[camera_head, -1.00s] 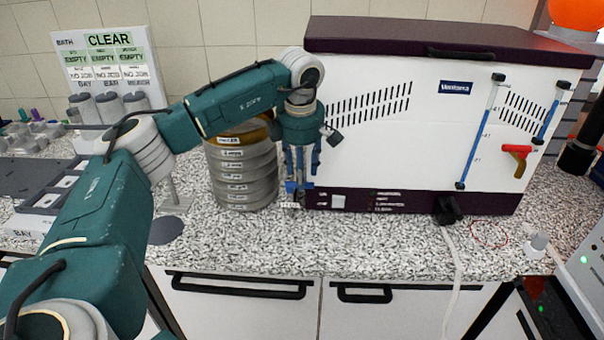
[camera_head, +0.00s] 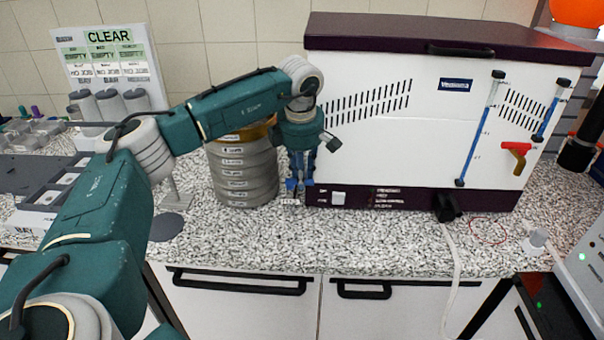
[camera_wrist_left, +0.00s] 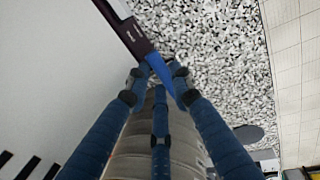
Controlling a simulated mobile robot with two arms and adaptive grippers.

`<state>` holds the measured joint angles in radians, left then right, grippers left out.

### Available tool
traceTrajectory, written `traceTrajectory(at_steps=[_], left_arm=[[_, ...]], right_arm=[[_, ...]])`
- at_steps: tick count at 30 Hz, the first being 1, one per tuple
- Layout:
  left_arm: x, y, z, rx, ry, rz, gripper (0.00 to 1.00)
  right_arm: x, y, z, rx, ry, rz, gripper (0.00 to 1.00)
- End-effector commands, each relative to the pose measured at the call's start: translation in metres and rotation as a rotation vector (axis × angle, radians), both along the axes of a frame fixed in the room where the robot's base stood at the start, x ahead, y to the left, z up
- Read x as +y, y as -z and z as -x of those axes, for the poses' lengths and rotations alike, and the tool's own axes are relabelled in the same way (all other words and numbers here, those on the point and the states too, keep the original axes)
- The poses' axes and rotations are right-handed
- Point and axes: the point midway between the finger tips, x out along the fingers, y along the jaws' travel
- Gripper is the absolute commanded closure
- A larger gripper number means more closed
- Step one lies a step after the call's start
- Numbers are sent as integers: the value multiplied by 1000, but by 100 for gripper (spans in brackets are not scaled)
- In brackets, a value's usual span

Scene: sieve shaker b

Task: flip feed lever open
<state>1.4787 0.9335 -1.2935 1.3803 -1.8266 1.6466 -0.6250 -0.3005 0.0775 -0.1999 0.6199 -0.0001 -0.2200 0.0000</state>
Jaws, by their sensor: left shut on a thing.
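My left gripper (camera_head: 298,188) points down at the left end of the white machine (camera_head: 420,110), beside the sieve stack (camera_head: 246,170). In the left wrist view its fingertips (camera_wrist_left: 158,80) are shut on a slim bright blue lever (camera_wrist_left: 160,70). The lever sits next to the machine's dark purple base strip (camera_wrist_left: 128,32). I take it for the feed lever; the fingers hide part of it, and its mounting is not clear. In the head view the fingers cover the lever. My right gripper is not in view.
The sieve stack stands close behind and left of my left fingers. A red handle (camera_head: 516,150) and blue tubes (camera_head: 476,140) are on the machine's front. A CLEAR board (camera_head: 108,50) and grey cylinders stand at the left.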

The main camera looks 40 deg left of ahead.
Motion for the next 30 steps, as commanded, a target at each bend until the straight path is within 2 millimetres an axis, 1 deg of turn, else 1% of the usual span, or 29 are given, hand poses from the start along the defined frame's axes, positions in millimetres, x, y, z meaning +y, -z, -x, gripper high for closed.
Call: traceTrajectory(at_steps=[5, 11, 30], left_arm=[[-1, 0, 2, -1, 58, 1, 100], [-3, 0, 5, -2, 195, 2, 100], [-4, 0, 24, -2, 797, 4, 100]], right_arm=[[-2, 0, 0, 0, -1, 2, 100], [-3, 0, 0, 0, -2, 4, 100], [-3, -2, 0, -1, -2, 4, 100]])
